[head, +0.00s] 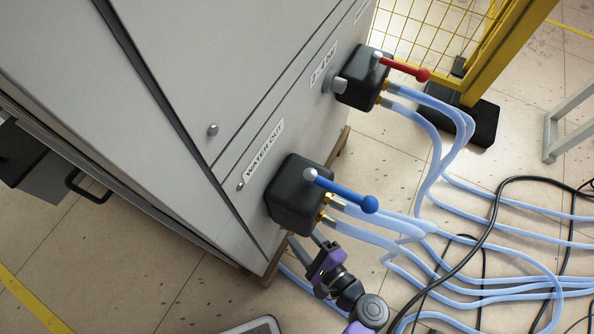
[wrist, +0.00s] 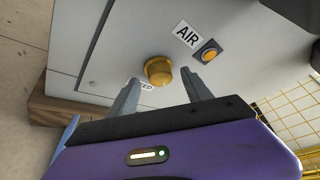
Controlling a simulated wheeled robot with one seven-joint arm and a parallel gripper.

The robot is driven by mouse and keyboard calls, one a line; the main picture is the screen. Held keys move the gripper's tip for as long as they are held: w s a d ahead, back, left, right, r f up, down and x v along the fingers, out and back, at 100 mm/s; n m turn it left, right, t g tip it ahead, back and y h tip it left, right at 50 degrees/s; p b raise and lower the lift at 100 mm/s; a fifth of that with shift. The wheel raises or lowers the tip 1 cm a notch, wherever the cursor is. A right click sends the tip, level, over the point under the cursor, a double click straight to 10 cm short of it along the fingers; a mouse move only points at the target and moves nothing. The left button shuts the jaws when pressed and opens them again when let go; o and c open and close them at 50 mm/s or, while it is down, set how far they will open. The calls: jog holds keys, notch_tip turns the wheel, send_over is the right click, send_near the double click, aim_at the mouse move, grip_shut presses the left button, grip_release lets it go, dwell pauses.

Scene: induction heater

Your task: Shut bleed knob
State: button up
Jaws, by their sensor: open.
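The bleed knob (wrist: 158,70) is a round brass-yellow knob on the grey cabinet panel in the wrist view. A label beside it is partly hidden and shows only "EED". My gripper (wrist: 160,80) is open, with one grey finger on each side of the knob's line of sight. The knob appears just beyond the fingertips; I cannot tell if they touch it. In the head view my gripper (head: 306,241) is low by the cabinet, just below the black WATER OUT valve box (head: 292,205). The knob does not show there.
An AIR label and an orange button (wrist: 208,52) are near the knob. The blue lever (head: 345,191) and pale hoses (head: 385,240) are close above and right of my gripper. A red lever (head: 405,68) and yellow mesh fence (head: 440,30) are farther off. Hoses and black cables cover the right floor.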

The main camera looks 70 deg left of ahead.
jog(key=shift+s+a+f, duration=0.15)
jog(key=shift+s+a, duration=0.05)
jog(key=shift+a, duration=0.45)
grip_shut()
jog(key=shift+f+b, duration=0.2)
jog(key=shift+b, duration=0.45)
jog(key=n+g+y+b, duration=0.1)
jog(key=n+y, duration=0.1)
jog(key=n, duration=0.2)
jog(key=n+y+b, duration=0.2)
jog(key=n, duration=0.3)
jog(key=f+n+g+y+b, duration=0.1)
jog(key=n+y+b, duration=0.1)
jog(key=n, duration=0.2)
jog(key=shift+a+f+n+g, duration=0.1)
jog(key=shift+n+g, duration=0.2)
jog(key=shift+n, duration=0.4)
